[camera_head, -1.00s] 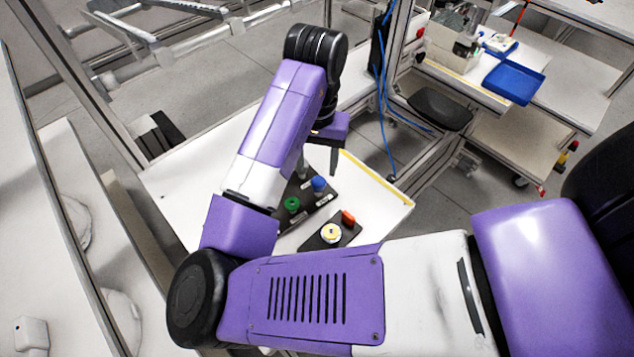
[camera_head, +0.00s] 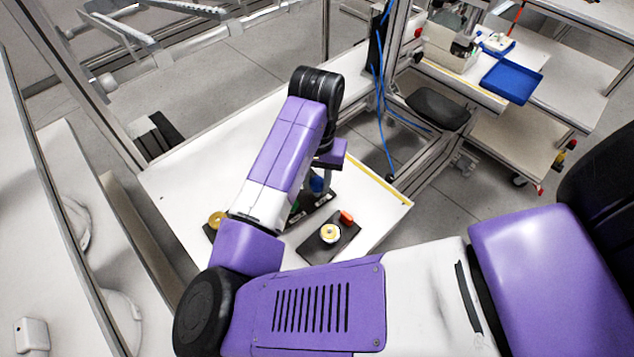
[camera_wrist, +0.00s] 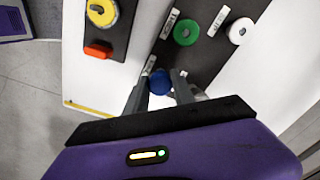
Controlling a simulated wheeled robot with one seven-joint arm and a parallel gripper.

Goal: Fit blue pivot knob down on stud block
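The blue knob (camera_wrist: 160,82) sits on a dark board (camera_wrist: 207,63) with labels, beside a green knob (camera_wrist: 186,31) and a white ring-shaped knob (camera_wrist: 241,30). My gripper (camera_wrist: 160,85) is open, one finger on each side of the blue knob, with narrow gaps showing. In the head view the blue knob (camera_head: 317,184) is partly hidden by my gripper (camera_head: 325,180). A separate small dark block (camera_head: 322,249) carries a yellow-and-white round piece (camera_head: 331,233) and an orange piece (camera_head: 347,217). I cannot tell whether this is the stud block.
The pieces stand on a white table (camera_head: 185,180) with a yellow strip along its far right edge. A gold round piece (camera_head: 216,219) shows left of my arm. Metal frame posts stand behind the table. A blue tray (camera_head: 511,81) is on another bench.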

